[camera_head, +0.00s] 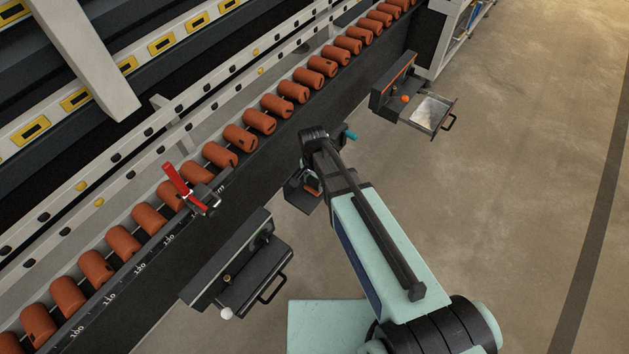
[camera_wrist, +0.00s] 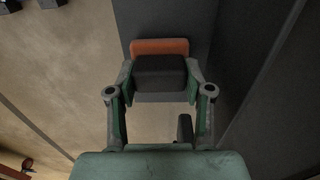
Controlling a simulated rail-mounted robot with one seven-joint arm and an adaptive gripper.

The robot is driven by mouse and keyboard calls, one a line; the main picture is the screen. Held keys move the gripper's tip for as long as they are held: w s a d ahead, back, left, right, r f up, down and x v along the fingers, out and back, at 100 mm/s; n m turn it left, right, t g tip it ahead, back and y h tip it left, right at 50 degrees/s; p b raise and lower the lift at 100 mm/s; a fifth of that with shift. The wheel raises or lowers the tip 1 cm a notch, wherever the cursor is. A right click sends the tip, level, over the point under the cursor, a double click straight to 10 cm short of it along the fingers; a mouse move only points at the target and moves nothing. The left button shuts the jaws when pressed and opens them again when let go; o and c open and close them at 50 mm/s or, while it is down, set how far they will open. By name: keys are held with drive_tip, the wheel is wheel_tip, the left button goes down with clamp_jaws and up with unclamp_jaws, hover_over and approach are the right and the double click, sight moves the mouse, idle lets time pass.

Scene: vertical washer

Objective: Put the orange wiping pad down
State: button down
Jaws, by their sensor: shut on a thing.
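The orange wiping pad (camera_wrist: 160,46) shows in the wrist view as an orange strip along the far edge of a black block. My gripper (camera_wrist: 160,78) has its two fingers closed on the sides of this block. In the head view, a small orange patch (camera_head: 312,184) shows at a dark box-like shape beside my forearm, low against the machine's side. My arm partly hides that spot, and I cannot tell there whether the pad touches anything. In the wrist view, a dark grey surface lies behind and to the right of the pad, and beige floor shows below.
A row of orange rollers (camera_head: 262,122) runs along the machine, with a red-handled clamp (camera_head: 178,185) beside it. A dark drawer unit (camera_head: 250,278) stands at the lower left, and a second open drawer (camera_head: 428,112) at the upper right. The floor (camera_head: 500,190) to the right is clear.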

sight(314, 180)
drive_tip(key=shift+f, duration=0.1)
drive_tip(key=c, duration=0.7)
unclamp_jaws()
drive_tip(key=shift+c, duration=0.2)
wheel_tip(314, 180, up, 12)
drive_tip(key=p, duration=0.1)
drive_tip(key=s+d+f+n+g, duration=0.2)
drive_tip(key=s+d+f, duration=0.4)
drive_tip(key=s+f, duration=0.25)
drive_tip(key=s+d+f+n+g, duration=0.1)
drive_tip(key=s+d+f+n, duration=0.1)
drive_tip(key=s+d+f, duration=0.5)
drive_tip(key=s+d+f+n+g, duration=0.1)
drive_tip(key=s+f, duration=0.4)
drive_tip(key=s, duration=0.5)
drive_tip(key=s+d+f+n+g, duration=0.2)
drive_tip(key=s+f, duration=0.3)
drive_tip(key=s, duration=0.6)
drive_tip(key=shift+s+d+f+g, duration=0.25)
drive_tip(key=shift+s+d+g, duration=0.05)
drive_tip(key=shift+d+g, duration=0.1)
